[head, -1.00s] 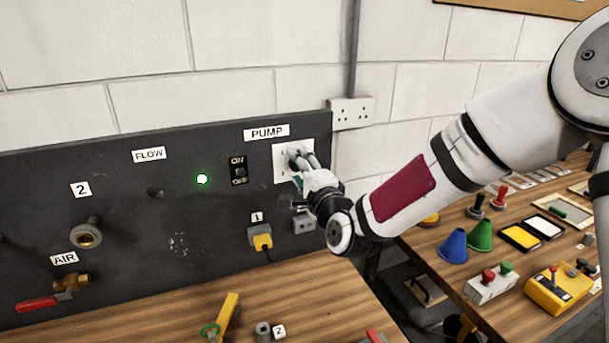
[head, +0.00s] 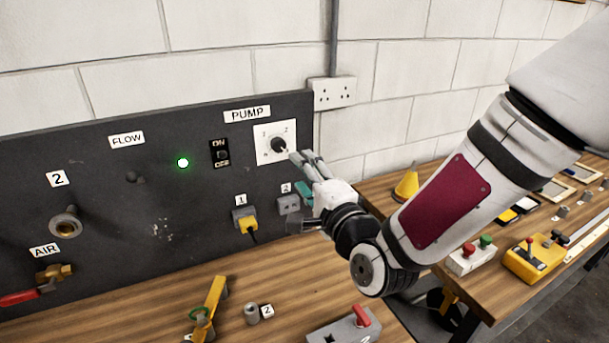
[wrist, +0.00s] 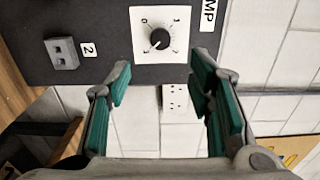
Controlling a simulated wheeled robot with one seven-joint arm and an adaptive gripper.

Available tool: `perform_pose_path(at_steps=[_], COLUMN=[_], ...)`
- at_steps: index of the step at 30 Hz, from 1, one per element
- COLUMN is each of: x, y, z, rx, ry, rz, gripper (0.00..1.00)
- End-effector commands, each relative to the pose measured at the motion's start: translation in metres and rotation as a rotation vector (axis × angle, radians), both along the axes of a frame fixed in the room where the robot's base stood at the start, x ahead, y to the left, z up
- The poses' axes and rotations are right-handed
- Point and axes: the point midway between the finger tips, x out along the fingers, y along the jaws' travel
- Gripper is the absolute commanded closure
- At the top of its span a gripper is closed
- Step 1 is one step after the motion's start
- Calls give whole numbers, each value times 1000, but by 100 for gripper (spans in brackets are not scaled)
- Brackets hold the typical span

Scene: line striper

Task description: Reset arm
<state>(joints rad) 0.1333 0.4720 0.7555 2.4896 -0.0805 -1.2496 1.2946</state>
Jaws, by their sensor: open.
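My gripper (head: 304,174) is open and empty, just to the right of and below the pump knob on the dark panel. In the wrist view my gripper (wrist: 160,90) shows its two green-padded fingers spread apart with nothing between them. The black pump knob (head: 278,145) sits on a white dial plate (head: 262,143) under the PUMP label (head: 247,115). The knob also shows beyond the fingers in the wrist view (wrist: 159,39), clear of them.
A green light (head: 183,163) glows beside the on/off switch (head: 221,154). A yellow plug (head: 247,223) is in socket 1; socket 2 (head: 288,204) looks empty. A red-handled grey box (head: 346,328) and a yellow-handled tool (head: 209,308) are on the bench. Another bench stands right.

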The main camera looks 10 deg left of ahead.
Motion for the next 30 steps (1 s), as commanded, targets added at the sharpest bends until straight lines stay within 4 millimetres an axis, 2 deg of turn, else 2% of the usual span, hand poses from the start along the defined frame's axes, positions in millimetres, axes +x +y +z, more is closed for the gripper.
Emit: perform_pose_path(at_steps=[6,8,11,14,19,23,26,30], x=[0,1,3,5,-1,-17,-37,-78], y=[0,-3,-13,-34,-89,-136,-174,-222], z=[0,0,-4,-7,-5,3,13,28], rx=[-2,-56,-209,-425,-795,-1036,-1192,-1366], ry=[-1,-11,-26,-38,-27,16,65,148], rz=[0,-1,-3,-9,-21,-20,-7,39], gripper=[52,52,52,52,52,52,52,52])
